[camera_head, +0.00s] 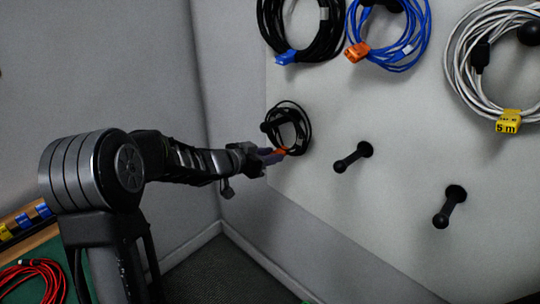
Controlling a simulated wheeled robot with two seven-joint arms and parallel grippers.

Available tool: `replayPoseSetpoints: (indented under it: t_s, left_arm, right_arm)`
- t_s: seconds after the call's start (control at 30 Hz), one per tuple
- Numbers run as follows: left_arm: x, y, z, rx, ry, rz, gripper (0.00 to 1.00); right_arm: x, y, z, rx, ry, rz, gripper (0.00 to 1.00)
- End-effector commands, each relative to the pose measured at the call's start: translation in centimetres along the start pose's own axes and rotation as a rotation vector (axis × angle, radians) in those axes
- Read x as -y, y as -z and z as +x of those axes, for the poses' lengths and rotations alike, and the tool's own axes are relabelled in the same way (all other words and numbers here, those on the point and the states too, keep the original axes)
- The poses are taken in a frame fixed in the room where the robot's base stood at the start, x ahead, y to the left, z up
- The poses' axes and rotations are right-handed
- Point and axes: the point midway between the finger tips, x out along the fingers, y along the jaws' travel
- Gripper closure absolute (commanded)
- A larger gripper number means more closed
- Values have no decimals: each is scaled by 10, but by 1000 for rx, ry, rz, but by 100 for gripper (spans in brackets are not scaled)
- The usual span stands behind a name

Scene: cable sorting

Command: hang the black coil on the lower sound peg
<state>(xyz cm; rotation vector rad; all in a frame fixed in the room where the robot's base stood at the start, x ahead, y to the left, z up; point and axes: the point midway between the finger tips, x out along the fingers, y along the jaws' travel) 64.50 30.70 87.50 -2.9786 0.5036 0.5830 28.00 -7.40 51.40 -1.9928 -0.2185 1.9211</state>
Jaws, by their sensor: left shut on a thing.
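The small black coil (304,128) is at the left part of the wall panel, with an orange tag (281,152) at its bottom. A dark peg knob (265,127) shows at the coil's left edge. The coil appears to be around this peg, but dark on dark hides whether it rests on it. My left gripper (268,156) is at the coil's lower left, shut on the coil near the orange tag. Two bare black pegs, a middle one (353,158) and a right one (449,207), stick out of the panel. My right gripper is out of view.
Above hang a large black coil (336,38) with a blue tag, a blue coil (424,45) with an orange tag, and a white coil (455,70) tagged "5 m". A red cable (40,265) lies on a green surface at lower left. Space around the bare pegs is clear.

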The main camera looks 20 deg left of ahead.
Motion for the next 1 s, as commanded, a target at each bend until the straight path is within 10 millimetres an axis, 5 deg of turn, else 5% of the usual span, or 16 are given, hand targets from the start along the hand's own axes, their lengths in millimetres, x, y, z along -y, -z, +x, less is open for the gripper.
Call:
replayPoseSetpoints:
  t_s: [0.17, 0.2, 0.47, 0.77, 1.0]
  left_arm:
    - [-1, -8, 1, 16, -1, -1, 100]
    - [-1, -8, 1, 16, -1, -1, 70]
    - [-1, -6, 0, 10, -1, -1, 49]
    - [0, -5, -1, 9, 0, -1, 48]
    - [0, -2, -26, 7, 2, -2, 48]
  right_arm:
    - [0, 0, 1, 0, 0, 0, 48]
    - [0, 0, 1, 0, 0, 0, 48]
    - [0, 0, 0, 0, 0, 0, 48]
    - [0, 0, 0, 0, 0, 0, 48]
    - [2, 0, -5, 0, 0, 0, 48]
